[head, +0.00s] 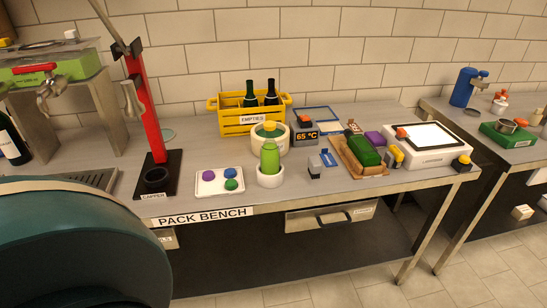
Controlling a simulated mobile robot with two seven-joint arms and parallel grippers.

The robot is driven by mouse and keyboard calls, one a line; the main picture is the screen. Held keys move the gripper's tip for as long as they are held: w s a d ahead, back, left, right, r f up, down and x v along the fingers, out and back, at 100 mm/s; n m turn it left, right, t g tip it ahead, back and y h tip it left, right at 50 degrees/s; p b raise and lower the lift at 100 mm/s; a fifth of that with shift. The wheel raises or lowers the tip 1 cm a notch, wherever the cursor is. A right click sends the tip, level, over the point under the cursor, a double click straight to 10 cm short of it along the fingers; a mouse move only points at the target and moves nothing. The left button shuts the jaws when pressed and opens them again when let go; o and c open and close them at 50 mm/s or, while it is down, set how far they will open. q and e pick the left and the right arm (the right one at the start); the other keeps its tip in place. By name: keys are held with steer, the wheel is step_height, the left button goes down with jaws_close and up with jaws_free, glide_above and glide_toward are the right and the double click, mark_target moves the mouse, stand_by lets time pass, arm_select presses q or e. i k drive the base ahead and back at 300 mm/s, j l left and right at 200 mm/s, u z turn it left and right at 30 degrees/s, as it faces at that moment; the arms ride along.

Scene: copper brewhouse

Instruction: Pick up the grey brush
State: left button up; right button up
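I cannot pick out a grey brush with certainty in the head view. A small grey and dark upright item (315,168) stands near the middle of the pack bench (215,213), right of the white pot (269,180) with the green bottle-shaped top. It is too small to tell what it is. A small blue item (328,158) is close beside it on the right. Neither of my grippers is in view.
A wooden tray (345,163) with a green block, a white labeller (428,152) and a yellow empties crate (240,122) stand on the bench. A red capper (146,105) rises at left. A white board (219,183) holds several coloured caps. A drawer (330,217) is below.

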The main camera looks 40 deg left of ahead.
mark_target(315, 165)
steer(key=u, duration=1.25)
